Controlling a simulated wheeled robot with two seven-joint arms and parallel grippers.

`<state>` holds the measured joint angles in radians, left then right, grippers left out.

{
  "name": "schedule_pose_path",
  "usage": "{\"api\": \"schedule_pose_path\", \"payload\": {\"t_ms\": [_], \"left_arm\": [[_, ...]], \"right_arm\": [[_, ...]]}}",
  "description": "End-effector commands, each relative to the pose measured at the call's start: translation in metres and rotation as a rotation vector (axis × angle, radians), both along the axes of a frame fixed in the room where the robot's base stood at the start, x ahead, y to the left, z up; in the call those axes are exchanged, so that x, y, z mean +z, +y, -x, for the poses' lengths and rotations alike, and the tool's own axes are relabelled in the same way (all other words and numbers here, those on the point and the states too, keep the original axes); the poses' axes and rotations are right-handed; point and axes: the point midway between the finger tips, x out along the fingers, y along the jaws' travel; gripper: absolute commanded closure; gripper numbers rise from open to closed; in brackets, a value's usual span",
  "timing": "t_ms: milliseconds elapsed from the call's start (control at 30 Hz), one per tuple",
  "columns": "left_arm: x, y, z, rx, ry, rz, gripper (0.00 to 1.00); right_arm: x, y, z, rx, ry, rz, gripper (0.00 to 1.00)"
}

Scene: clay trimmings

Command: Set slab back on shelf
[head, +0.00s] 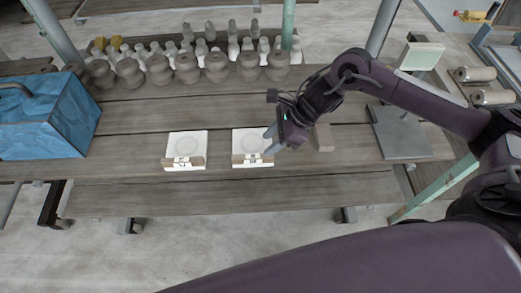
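A larger flat grey slab (400,132) lies farther right on the boards. My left gripper is not in view.
A small brownish block (323,138) sits just right of my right gripper. Rows of grey clay pots (187,69) line the back. Bare board lies between the two white slabs.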

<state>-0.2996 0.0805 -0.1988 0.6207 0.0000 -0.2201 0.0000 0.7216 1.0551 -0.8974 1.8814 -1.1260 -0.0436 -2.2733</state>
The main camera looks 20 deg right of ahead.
Motion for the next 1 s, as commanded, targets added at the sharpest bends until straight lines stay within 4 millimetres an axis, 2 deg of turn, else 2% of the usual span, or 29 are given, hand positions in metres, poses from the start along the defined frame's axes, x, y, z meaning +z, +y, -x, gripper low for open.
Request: {"api": "schedule_pose_path", "payload": {"t_ms": [200,333,867,933,1000], "left_arm": [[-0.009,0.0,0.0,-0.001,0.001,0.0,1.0],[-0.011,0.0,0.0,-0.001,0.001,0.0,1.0],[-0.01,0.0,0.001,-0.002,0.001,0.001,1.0],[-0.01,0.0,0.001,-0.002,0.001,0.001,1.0],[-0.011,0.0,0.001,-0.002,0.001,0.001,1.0]], "right_arm": [[0.029,-0.019,0.005,-0.001,-0.003,0.002,0.62],[0.038,-0.024,0.007,-0.001,-0.001,0.001,0.62],[0.04,-0.024,0.007,0.0,0.0,0.001,0.62],[0.039,-0.021,0.007,-0.009,0.002,-0.005,0.62],[0.035,-0.007,0.007,-0.046,0.007,-0.027,0.62]]}}
